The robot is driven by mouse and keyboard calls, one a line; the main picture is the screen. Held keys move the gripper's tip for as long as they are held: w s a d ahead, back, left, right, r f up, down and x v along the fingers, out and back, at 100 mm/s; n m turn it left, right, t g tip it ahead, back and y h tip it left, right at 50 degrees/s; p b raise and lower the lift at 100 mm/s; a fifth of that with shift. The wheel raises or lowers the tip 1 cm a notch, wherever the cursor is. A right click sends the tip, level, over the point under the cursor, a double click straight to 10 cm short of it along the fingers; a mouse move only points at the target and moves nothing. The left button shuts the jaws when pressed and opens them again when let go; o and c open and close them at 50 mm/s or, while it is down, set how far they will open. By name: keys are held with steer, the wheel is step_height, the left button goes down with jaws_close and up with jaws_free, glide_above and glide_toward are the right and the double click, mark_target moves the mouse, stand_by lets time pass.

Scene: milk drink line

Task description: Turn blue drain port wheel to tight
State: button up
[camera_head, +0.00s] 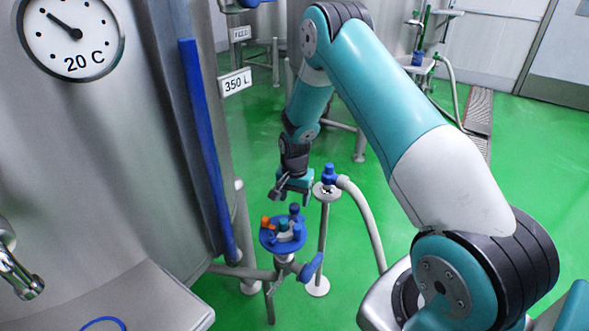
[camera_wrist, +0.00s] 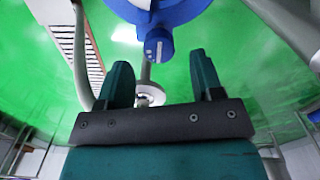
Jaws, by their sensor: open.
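A blue wheel-like disc (camera_head: 268,243) sits on a metal pipe stand beside the large tank, with orange, teal, grey and blue pieces on top. In the wrist view a blue round part (camera_wrist: 190,8) with a projecting blue knob (camera_wrist: 158,46) shows at the top edge, cut off by the frame. My gripper (camera_head: 290,196) is above the disc, apart from it, pointing down. In the wrist view its two teal fingers (camera_wrist: 161,75) are spread with nothing between them; the knob lies beyond their tips. I cannot tell how tight the wheel is.
A blue handle (camera_head: 312,266) sticks out below the disc. A blue-capped fitting (camera_head: 328,174) with a grey hose (camera_head: 366,215) stands close on the right. The steel tank (camera_head: 110,150) with a blue vertical strip (camera_head: 205,150) borders the left. Green floor is open behind.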

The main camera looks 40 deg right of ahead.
mark_target(295, 205)
step_height(295, 205, up, 15)
steer(key=shift+f, duration=0.15)
stand_by(0.5)
steer(key=s+a+r+n+t, duration=0.1)
steer(key=s+a+r+n, duration=0.35)
steer(key=s, duration=0.35)
steer(key=s+a+r+n+t, duration=0.2)
steer(key=s+a+r+n, duration=0.3)
steer(key=s, duration=0.3)
steer(key=s+a+r+n+g+y+p, duration=0.3)
steer(key=s+a+r+n+p, duration=0.5)
steer(key=s+a+r, duration=0.4)
steer(key=a+r+n+y, duration=0.1)
steer(key=a+r, duration=0.2)
steer(key=shift+s+r+p, duration=0.2)
steer(key=shift+r+p, duration=0.1)
steer(key=shift+p, duration=0.05)
